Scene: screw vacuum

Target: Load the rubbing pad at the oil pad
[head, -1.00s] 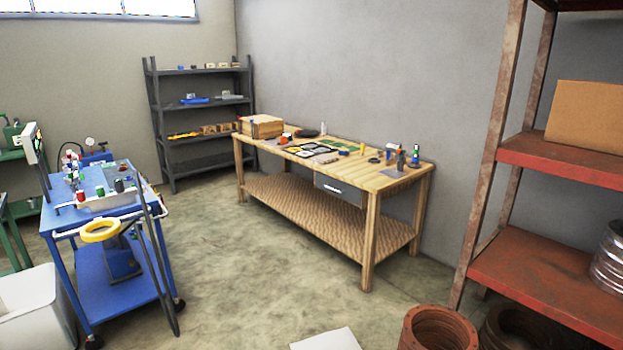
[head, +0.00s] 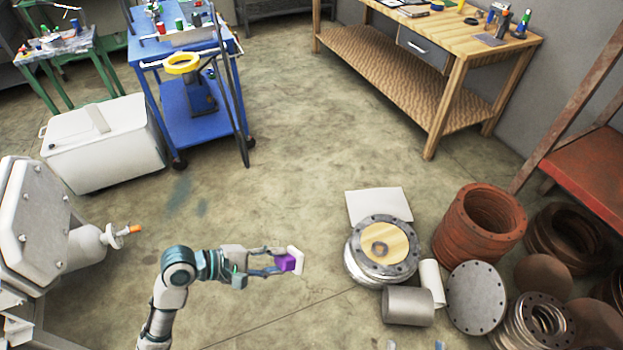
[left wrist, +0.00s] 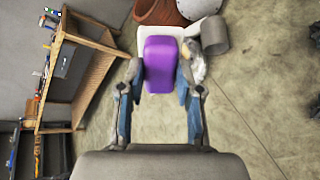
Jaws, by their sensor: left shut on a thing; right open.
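My left gripper (head: 283,264) is shut on the rubbing pad, a purple block (head: 287,263) with a white face on its far side. It holds the pad in front of the arm, over open floor. In the left wrist view the purple block (left wrist: 164,65) sits between the two fingers. A round metal flange drum (head: 352,262) with a pale yellow top (head: 385,235) and a small dark ring stands to the right, apart from the pad; I cannot tell if this is the oil pad. Two fingertips of my right gripper (head: 415,345) show apart at the bottom edge, empty.
A white sheet (head: 380,204) lies behind the drum. A grey cylinder (head: 407,307), a white roll (head: 432,283), a round plate (head: 476,297) and rusty rings (head: 478,225) crowd the right. A blue cart (head: 190,110) and wooden table (head: 400,75) stand behind. Middle floor is clear.

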